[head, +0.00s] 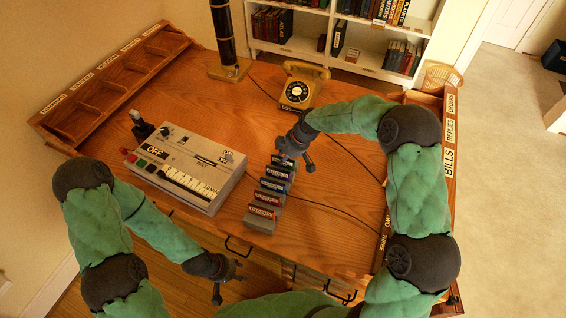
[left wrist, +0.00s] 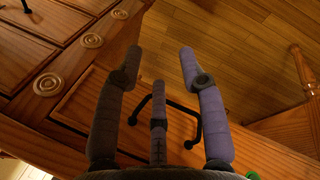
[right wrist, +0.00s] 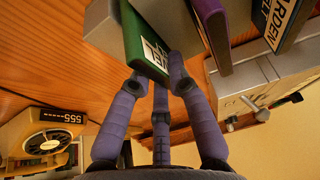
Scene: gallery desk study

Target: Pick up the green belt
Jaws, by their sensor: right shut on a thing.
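The green belt (right wrist: 138,38) is a flat green piece with a white label, between the fingers of my right gripper (right wrist: 152,68) in the right wrist view. That gripper is shut on it. In the head view my right gripper (head: 296,153) is at the far end of the grey rack (head: 259,223), and the belt is mostly hidden there. The belt still appears to be at its slot; I cannot tell whether it is lifted. My left gripper (head: 226,283) is open and empty at the desk's front edge, and also shows in the left wrist view (left wrist: 158,65).
Other coloured belts, including a purple one (right wrist: 212,25) and a blue one (right wrist: 276,18), stand close beside the green one. A grey machine (head: 185,165) is left of the rack. A yellow telephone (head: 298,90) stands behind. Dark cables cross the desk (head: 330,215) at right.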

